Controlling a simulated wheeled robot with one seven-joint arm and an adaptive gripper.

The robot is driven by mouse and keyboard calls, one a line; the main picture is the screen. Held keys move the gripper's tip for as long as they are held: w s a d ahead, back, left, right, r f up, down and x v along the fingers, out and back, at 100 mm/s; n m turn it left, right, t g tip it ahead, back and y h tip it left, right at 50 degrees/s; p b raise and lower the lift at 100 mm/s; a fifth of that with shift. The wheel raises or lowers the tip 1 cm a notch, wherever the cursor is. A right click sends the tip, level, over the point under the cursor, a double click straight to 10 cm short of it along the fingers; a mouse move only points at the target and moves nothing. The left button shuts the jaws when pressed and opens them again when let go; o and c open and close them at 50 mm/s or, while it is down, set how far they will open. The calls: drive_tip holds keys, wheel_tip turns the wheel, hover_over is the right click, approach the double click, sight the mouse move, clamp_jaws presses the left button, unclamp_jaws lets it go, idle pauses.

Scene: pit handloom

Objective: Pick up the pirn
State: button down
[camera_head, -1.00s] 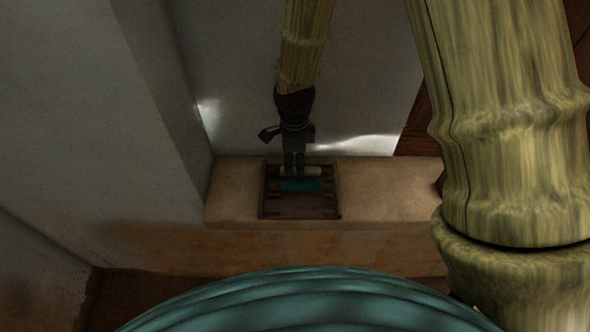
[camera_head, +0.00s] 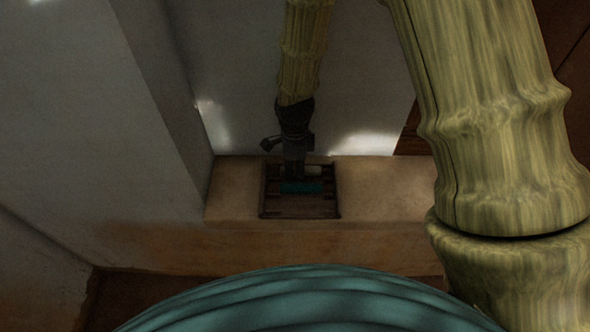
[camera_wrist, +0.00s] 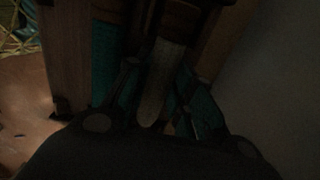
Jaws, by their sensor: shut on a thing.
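A shallow dark wooden tray (camera_head: 300,213) sits on the ledge. In it lie a pale pirn (camera_head: 312,171) near the back and a teal pirn (camera_head: 302,188) in front of it. My gripper (camera_head: 294,178) points down into the tray and covers their left parts. In the dim wrist view the pale pirn (camera_wrist: 157,85) lies between the two fingers of my gripper (camera_wrist: 157,88), which is shut on it. The pale pirn still appears down in the tray.
The tan ledge (camera_head: 385,190) is bare on both sides of the tray. A grey wall (camera_head: 90,110) stands close on the left, and a pale wall (camera_head: 365,80) rises behind. Dark wood (camera_head: 415,135) is at the right. Part of my arm covers the right side.

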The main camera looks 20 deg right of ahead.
sight(295, 168)
wheel_tip(295, 168, up, 10)
idle(0.8)
